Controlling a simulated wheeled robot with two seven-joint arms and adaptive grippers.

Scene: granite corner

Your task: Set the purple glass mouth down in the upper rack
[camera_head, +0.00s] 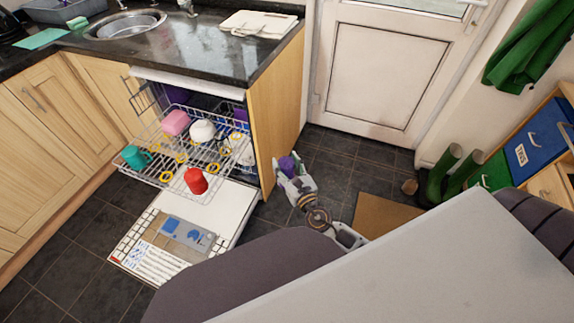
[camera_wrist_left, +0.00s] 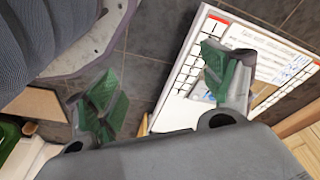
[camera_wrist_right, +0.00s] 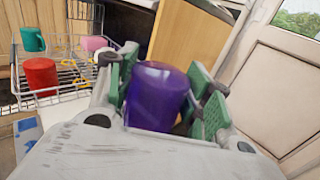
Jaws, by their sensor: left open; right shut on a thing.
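The purple glass (camera_wrist_right: 157,95) is between the green pads of my right gripper (camera_wrist_right: 165,100), which is shut on it. In the head view the purple glass (camera_head: 287,165) and right gripper (camera_head: 292,172) are to the right of the dishwasher, above the floor. I cannot tell which way its mouth points. The upper rack (camera_head: 147,143) is pulled out and holds a pink cup (camera_head: 176,122), a white cup (camera_head: 202,131), a teal mug (camera_head: 136,157) and a red cup (camera_head: 195,181). My left gripper (camera_wrist_left: 160,95) is open and empty, above the dishwasher door.
The open dishwasher door (camera_head: 225,200) lies low below the rack. A wooden side panel (camera_head: 275,110) stands between the rack and my right gripper. Boots (camera_head: 455,172) and a mat (camera_head: 385,213) are on the right.

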